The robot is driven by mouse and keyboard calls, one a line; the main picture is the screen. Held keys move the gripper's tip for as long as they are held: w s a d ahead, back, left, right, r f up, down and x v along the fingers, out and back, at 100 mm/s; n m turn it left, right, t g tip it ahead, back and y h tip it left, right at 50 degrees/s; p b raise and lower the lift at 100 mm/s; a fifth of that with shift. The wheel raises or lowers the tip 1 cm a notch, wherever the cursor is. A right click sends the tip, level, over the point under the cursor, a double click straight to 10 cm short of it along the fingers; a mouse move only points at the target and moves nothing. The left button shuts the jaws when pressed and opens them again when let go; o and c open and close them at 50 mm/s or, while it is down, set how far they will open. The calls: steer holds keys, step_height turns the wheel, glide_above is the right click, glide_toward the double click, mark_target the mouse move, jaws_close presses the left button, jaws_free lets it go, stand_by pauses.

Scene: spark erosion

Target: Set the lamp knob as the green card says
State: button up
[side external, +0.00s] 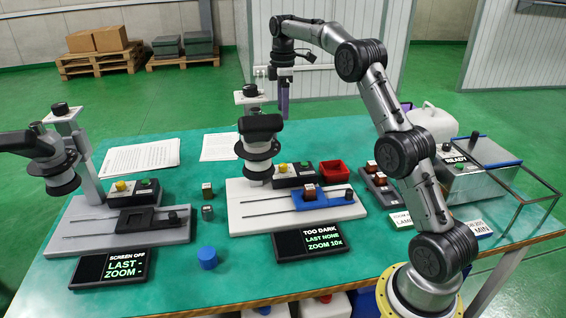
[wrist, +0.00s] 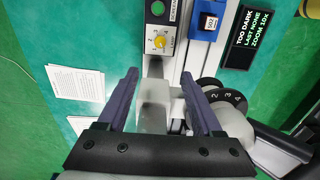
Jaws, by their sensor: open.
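The white station's control box (side external: 296,174) carries a yellow lamp knob (side external: 283,170) beside a green button (side external: 299,167). In the wrist view the yellow knob (wrist: 160,41) sits on a numbered dial, just beyond my fingertips; its exact setting is too small to read. My gripper (wrist: 160,76) is open and empty, its purple fingers apart and pointing toward the knob. In the side external view my gripper (side external: 284,112) hangs above and behind the white station. The station's screen (side external: 311,241) reads TOO DARK, LAST NONE, ZOOM 10x. I cannot make out a green card.
A grey station (side external: 120,222) with its own yellow knob (side external: 121,186) stands left. The white station's microscope head (side external: 258,148) rises close to my gripper. White cards (side external: 400,219) are partly hidden by my arm. A red bin (side external: 334,173) stands right of the box.

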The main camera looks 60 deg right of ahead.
mark_target(283, 165)
step_height(283, 165, down, 20)
steer(key=shift+r, duration=0.15)
stand_by(0.4)
jaws_close()
stand_by(0.4)
